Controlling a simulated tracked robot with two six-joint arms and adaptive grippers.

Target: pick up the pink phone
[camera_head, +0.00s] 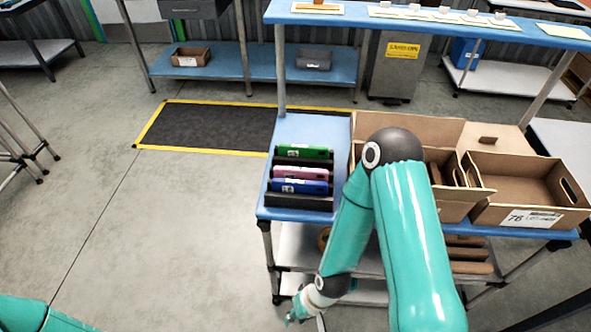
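The pink phone (300,173) stands in a dark rack (298,202) on the left end of the blue table. A green phone (302,152) is behind it and a blue phone (300,187) is in front of it. My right gripper (293,317) is low at the bottom centre, below and in front of the table edge, apart from the phones. It is small and partly cut by the view, so its fingers are not clear. Only a teal link of my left arm shows at the bottom left; my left gripper is out of view.
Open cardboard cartons (518,190) fill the right of the blue table (322,129), some tilted. My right arm's raised elbow covers part of them. A shelf (483,30) runs above the back edge. The floor left of the table is clear.

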